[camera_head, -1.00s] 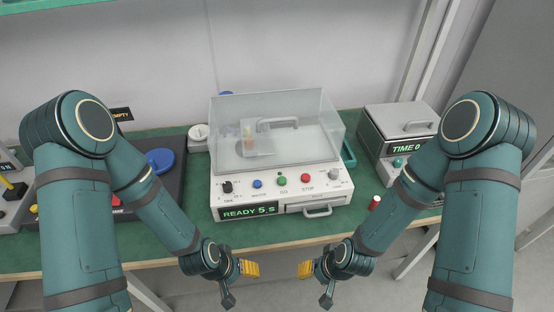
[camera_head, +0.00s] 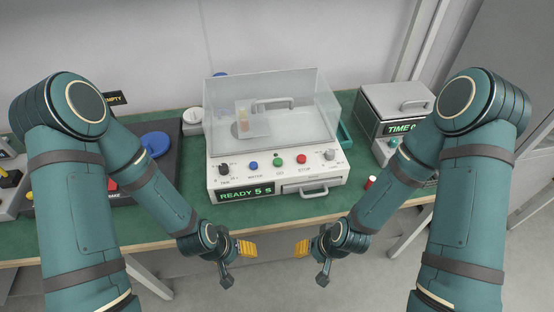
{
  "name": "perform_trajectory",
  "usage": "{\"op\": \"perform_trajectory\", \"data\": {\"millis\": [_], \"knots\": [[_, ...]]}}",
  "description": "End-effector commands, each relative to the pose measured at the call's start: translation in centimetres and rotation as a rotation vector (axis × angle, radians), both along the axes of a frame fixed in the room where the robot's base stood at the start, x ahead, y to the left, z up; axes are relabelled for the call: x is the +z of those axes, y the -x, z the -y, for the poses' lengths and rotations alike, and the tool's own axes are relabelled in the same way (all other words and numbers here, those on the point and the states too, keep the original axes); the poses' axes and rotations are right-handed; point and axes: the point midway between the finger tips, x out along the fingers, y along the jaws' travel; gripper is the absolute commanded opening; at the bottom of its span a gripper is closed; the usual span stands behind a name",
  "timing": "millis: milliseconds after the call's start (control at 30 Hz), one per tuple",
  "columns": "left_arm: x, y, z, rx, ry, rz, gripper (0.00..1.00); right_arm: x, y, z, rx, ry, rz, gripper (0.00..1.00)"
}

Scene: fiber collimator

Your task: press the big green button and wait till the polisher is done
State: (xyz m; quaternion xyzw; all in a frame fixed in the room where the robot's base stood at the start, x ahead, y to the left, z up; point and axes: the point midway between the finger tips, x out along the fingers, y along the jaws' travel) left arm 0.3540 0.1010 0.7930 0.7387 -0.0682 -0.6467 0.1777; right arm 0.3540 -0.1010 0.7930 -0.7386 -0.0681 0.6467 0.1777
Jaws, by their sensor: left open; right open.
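The polisher (camera_head: 217,178) is a white box in the middle of the green table, with a clear cover (camera_head: 300,120) shut over its top. Its display (camera_head: 246,192) reads "READY 5 S". The green button (camera_head: 278,162) sits on its front panel, between a blue button (camera_head: 253,165) and the red STOP button (camera_head: 302,159). My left gripper (camera_head: 246,248) is open and empty, in front of the table's front edge and below the panel. My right gripper (camera_head: 303,248) is open and empty, also in front of the table. Neither touches the polisher.
A second device (camera_head: 383,110) with a "TIME" display stands at the right. A dark unit with a blue disc (camera_head: 155,145) is at the left, partly behind my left arm. The space before the panel is clear.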

Motion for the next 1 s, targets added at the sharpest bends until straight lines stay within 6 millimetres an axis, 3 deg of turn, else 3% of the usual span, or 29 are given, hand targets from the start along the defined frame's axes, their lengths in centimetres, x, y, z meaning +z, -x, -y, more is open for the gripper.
{"op": "perform_trajectory", "data": {"millis": [33,133,1000], "knots": [[0.0,0.0,0.0,0.0,0.0,0.0,0.62,0.0,0.0,0.0,0.0,0.0,0.0,0.35],[0.0,0.0,0.0,0.0,0.0,0.0,0.62,0.0,0.0,0.0,0.0,0.0,0.0,0.0],[0.0,0.0,0.0,0.0,0.0,0.0,0.62,0.0,0.0,0.0,0.0,0.0,0.0,0.0]]}}
